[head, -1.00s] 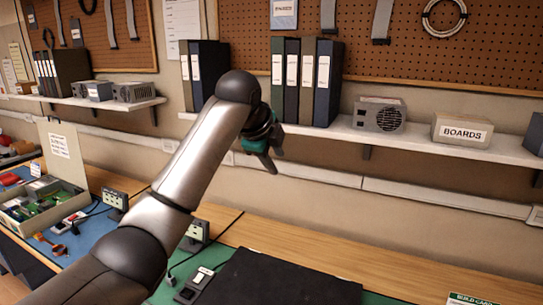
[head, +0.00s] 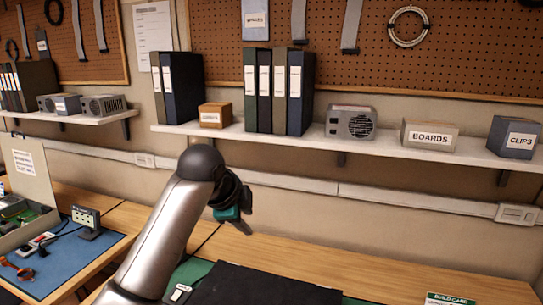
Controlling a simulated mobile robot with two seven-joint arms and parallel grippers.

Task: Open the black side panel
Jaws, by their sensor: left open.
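A flat black panel (head: 262,286) shows at the bottom centre of the head view, above or on a green mat (head: 190,271). Its near part is cut off by the bottom edge of the picture. My left gripper (head: 243,223) is open, behind and above the panel's far left corner, apart from it. Its dark fingers point down and to the right, with a teal part at the wrist. No thing shows between the fingers. My right gripper is not in view.
A wooden bench (head: 390,268) runs along the wall, its strip right of the panel clear except for a build card (head: 450,299). A wall shelf (head: 385,143) holds binders and labelled boxes.

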